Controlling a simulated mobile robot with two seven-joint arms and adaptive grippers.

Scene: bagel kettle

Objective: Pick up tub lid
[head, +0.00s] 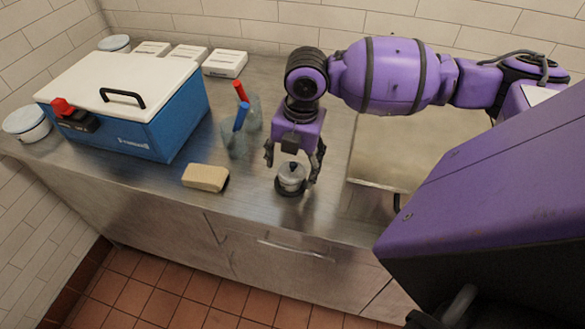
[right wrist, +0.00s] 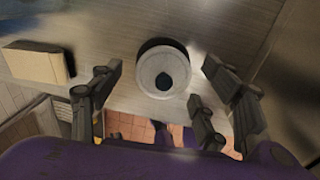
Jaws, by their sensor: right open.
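A small round tub with a pale lid (head: 291,176) stands on the steel counter, near its front edge, with a dark ring around its base. In the right wrist view the fingers of the right gripper (right wrist: 161,68) stand apart to the left and right of the lid, with gaps showing. My left gripper is not in view.
A tan block (head: 206,178) lies left of the tub. Bottles with a red top (head: 241,91) and a blue top (head: 240,117) stand behind it. A blue cooler (head: 165,120) with a white lid fills the left. White boxes (head: 225,63) line the back wall.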

